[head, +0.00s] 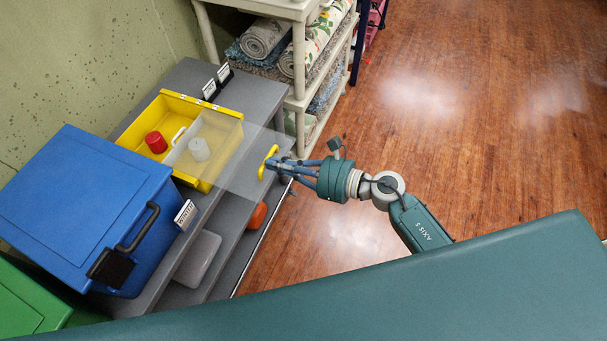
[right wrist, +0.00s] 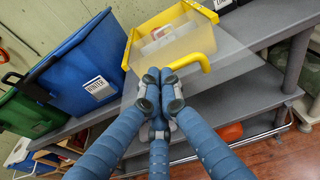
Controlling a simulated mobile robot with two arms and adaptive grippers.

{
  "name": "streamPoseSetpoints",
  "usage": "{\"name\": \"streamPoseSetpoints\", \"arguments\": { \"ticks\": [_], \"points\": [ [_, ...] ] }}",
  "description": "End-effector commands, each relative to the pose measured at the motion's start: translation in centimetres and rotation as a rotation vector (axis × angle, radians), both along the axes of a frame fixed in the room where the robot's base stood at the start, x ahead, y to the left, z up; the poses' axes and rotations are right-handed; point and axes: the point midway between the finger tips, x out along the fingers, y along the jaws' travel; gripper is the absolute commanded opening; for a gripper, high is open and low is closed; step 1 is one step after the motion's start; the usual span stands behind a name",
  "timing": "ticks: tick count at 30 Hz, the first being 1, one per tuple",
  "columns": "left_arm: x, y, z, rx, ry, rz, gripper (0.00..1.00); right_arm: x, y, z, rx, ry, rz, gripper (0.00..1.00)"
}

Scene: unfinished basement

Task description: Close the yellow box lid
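The yellow box (head: 207,180) stands on the grey shelf with its top at least partly uncovered. A red cup (head: 156,142) and a white cup (head: 199,149) are inside. Its clear lid (head: 243,166) sticks out past the box on the right, tilted, with a yellow handle (head: 266,158) at its outer edge. My right gripper (head: 275,164) is at this handle. In the right wrist view its fingers (right wrist: 160,90) are drawn together, just beside the handle (right wrist: 188,65). I see nothing clearly held between them. My left gripper is out of view.
A blue box (head: 75,205) stands beside the yellow one, with a green box (head: 25,300) at the lower left. The grey shelf unit (head: 185,75) has lower levels holding an orange item (head: 257,215). A white rack (head: 298,100) with rolled rugs stands behind. The wooden floor to the right is clear.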

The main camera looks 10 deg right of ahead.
Motion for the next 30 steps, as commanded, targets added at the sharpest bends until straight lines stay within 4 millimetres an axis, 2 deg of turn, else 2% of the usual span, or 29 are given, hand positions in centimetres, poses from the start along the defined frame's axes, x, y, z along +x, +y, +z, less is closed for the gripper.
{"name": "streamPoseSetpoints", "arguments": {
  "ticks": [1,6,15,21,30],
  "points": [
    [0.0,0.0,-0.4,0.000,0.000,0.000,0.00,1.2,1.5,0.0,0.001,-0.006,0.003,0.00],
    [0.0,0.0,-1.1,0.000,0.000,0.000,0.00,4.5,6.0,0.0,0.000,-0.005,0.002,0.00],
    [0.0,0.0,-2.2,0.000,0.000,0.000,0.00,8.8,12.0,-0.1,0.000,-0.001,0.001,0.00],
    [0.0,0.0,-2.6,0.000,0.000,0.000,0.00,10.2,14.0,-0.1,0.001,0.001,0.000,0.00],
    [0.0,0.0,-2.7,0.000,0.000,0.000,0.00,10.7,14.7,0.0,0.001,0.002,0.000,0.00]
  ]
}}
